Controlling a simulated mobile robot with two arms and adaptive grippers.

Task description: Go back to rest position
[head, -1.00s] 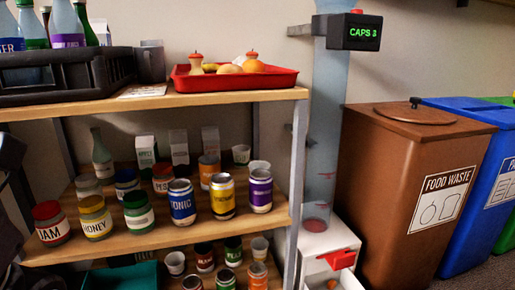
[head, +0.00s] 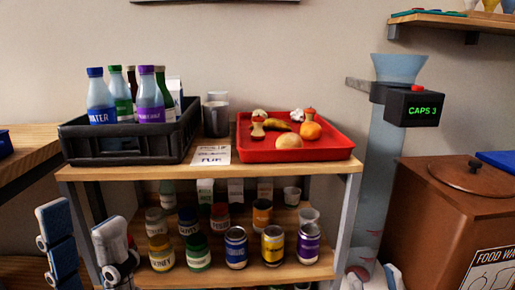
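My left gripper (head: 82,228) is at the lower left of the head view, in front of the left end of the shelf unit (head: 345,215). Its two fingers point up and stand well apart, with nothing between them. My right gripper (head: 372,281) shows only as two pale fingertips at the bottom edge, below the clear tube. The tips are apart and nothing shows between them. The rest of it is out of frame.
On the top shelf stand a black crate (head: 128,155) of bottles, grey mugs (head: 215,118) and a red tray (head: 300,152) of food scraps. Cans and jars fill the lower shelf. Right are a caps tube (head: 385,160) reading "CAPS 3" and a brown food-waste bin (head: 440,215).

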